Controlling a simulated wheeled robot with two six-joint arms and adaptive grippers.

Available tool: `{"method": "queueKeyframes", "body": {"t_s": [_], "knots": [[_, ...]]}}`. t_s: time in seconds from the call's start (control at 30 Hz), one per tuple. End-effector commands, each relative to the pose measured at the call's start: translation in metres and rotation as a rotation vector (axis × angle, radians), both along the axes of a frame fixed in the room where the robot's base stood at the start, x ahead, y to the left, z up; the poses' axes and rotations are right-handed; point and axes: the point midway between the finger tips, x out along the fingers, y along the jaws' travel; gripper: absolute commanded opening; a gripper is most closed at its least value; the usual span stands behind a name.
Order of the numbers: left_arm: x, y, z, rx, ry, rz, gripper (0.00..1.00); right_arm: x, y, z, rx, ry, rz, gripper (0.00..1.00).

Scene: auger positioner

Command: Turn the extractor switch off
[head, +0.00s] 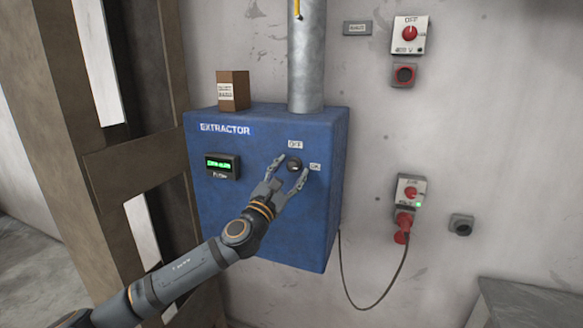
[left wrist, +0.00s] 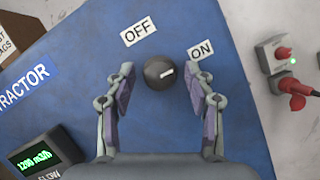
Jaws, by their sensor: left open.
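The extractor switch is a round black knob (head: 294,164) on the front of the blue extractor box (head: 225,225), with an OFF label (head: 295,144) above it and an ON label (head: 315,167) to its right. In the left wrist view the knob (left wrist: 159,74) has a white mark pointing toward the ON label (left wrist: 202,50). The OFF label (left wrist: 138,31) is up and left of the knob there. My left gripper (head: 288,172) is open, its fingers on either side of the knob with visible gaps in the left wrist view (left wrist: 160,88). My right gripper is out of view.
A lit green flow display (head: 222,165) is left of the knob; it reads 1200 m3/h in the left wrist view (left wrist: 42,158). A metal duct (head: 306,55) rises from the box. A red plug (head: 403,225) sits in a wall socket to the right. A small brown box (head: 233,90) stands on top.

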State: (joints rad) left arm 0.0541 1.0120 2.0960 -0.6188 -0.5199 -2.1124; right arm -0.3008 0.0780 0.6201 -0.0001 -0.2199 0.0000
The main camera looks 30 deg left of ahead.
Motion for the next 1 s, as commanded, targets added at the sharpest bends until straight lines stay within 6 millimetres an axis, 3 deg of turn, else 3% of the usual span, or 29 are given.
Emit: {"method": "queueKeyframes", "body": {"t_s": [0.07,0.47,0.77,1.0], "knots": [[0.0,0.0,0.0,0.0,0.0,0.0,0.54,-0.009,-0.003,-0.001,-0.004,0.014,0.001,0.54],[0.0,0.001,0.0,0.0,-0.001,0.001,0.01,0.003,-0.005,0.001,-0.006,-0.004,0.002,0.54],[0.0,0.001,0.0,-0.041,-0.011,0.001,0.0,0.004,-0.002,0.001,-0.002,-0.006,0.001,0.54],[0.0,0.0,0.001,-0.183,-0.045,0.001,0.0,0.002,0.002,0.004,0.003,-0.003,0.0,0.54]]}}
